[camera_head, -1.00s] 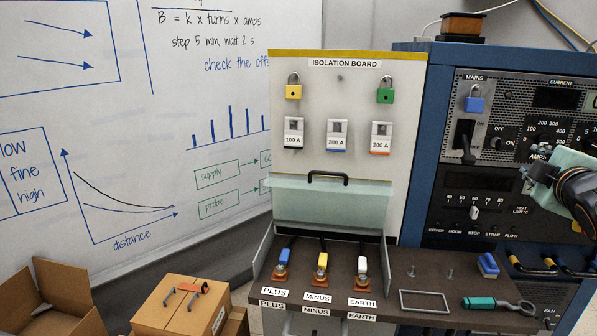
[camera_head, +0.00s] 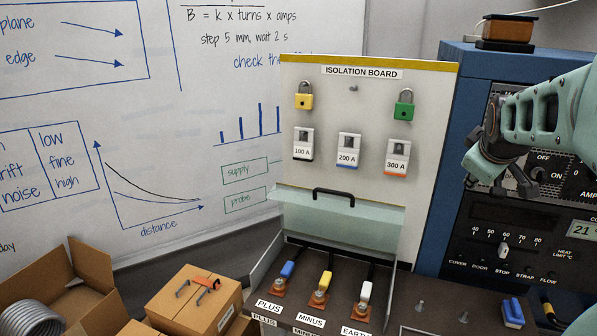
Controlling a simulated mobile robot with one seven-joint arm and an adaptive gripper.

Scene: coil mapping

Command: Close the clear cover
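The clear cover (camera_head: 345,222) is a pale greenish see-through panel on the lower part of the isolation board (camera_head: 425,120). It stands raised and tilted above the terminals, with a black handle (camera_head: 333,194) along its top edge. Below it, the blue (camera_head: 287,270), yellow (camera_head: 325,281) and white (camera_head: 366,292) plugs are uncovered at the front. My gripper (camera_head: 474,172) is at the right, in front of the blue cabinet, above and right of the cover and apart from it. Its fingers are partly hidden by its own body, and I cannot tell their opening.
Yellow (camera_head: 304,98) and green (camera_head: 404,106) padlocks and several tags hang on the board above the cover. Metal side walls flank the plugs. The blue rack (camera_head: 448,120) stands right. Cardboard boxes (camera_head: 195,302) are at lower left.

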